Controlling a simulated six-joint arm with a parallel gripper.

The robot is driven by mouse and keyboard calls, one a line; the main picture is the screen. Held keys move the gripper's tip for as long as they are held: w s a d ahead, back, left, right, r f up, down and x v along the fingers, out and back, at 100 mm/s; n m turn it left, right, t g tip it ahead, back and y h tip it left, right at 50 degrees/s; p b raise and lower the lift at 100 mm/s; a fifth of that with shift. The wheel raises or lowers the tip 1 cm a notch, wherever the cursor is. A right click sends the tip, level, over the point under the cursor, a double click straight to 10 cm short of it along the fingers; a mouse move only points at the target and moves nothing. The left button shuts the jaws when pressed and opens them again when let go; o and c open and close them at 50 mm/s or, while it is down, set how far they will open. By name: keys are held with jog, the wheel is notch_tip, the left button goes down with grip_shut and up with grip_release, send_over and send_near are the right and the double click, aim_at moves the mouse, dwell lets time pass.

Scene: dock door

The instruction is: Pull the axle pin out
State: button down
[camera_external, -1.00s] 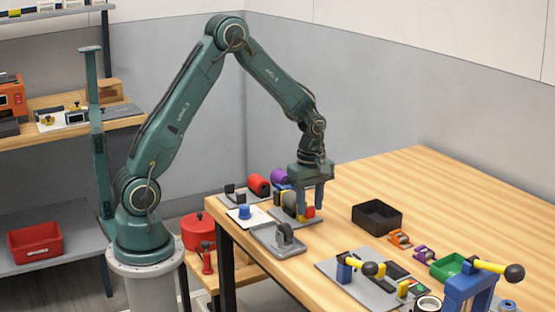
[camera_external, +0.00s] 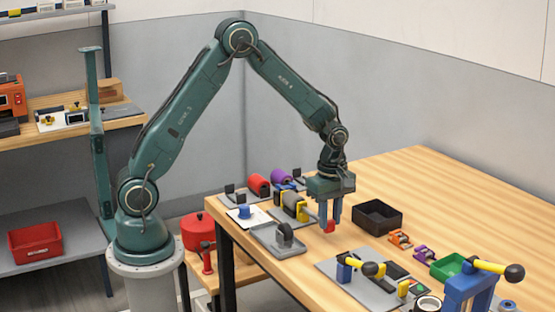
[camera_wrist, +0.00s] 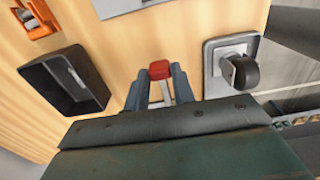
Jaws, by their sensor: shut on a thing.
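The axle pin has a red head (camera_external: 330,226) and a pale grey shaft. My gripper (camera_external: 332,215) is shut on it and holds it above the table, clear of the roller fixture. In the wrist view the pin's red head (camera_wrist: 159,69) shows between the two blue-grey fingers (camera_wrist: 162,85), with its shaft running back between them. The fixture with a grey roller (camera_external: 290,202) and yellow brackets (camera_external: 303,210) stands to the left of my gripper in the external view.
A black open bin (camera_external: 377,215) stands just right of my gripper; it also shows in the wrist view (camera_wrist: 65,80). A grey tray with a wheel (camera_external: 278,240) sits front left. Clamps with yellow levers (camera_external: 368,269) stand front right.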

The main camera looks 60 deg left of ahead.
jog(key=shift+d, duration=0.35)
jog(key=c, duration=1.2)
grip_release()
jog(key=shift+o, duration=0.2)
notch_tip(320, 180, up, 14)
jog(key=shift+f, duration=0.1)
